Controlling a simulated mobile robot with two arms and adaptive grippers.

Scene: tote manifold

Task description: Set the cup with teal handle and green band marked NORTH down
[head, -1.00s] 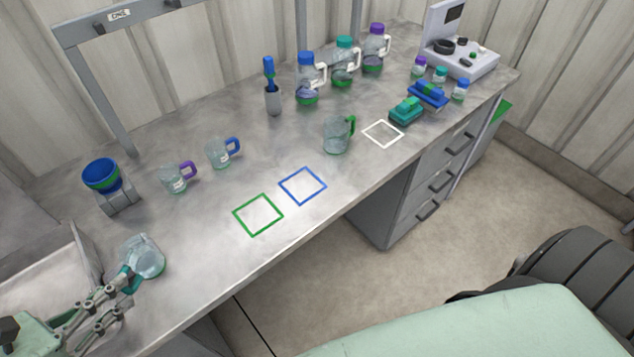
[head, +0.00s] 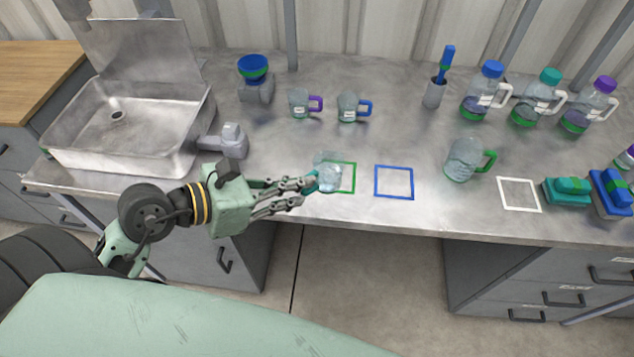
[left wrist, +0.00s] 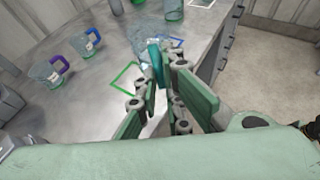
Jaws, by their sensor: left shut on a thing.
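The clear cup with the teal handle (head: 328,166) is at the left part of the green square outline (head: 355,177) on the bench. My left gripper (head: 312,183) comes from the left and is shut on its teal handle. In the left wrist view the teal handle (left wrist: 156,63) sits between the fingers. The cup covers part of the green outline. I cannot tell whether its base touches the bench. The green band and the NORTH mark cannot be made out. My right gripper is not in view.
A blue outline (head: 394,196) lies empty to the right, and a white one (head: 519,208) beyond the green-handled cup (head: 463,160). Purple-handled (head: 299,104) and blue-handled (head: 348,107) cups stand behind. A sink (head: 130,150) is at left; bottles (head: 483,95) stand back right.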

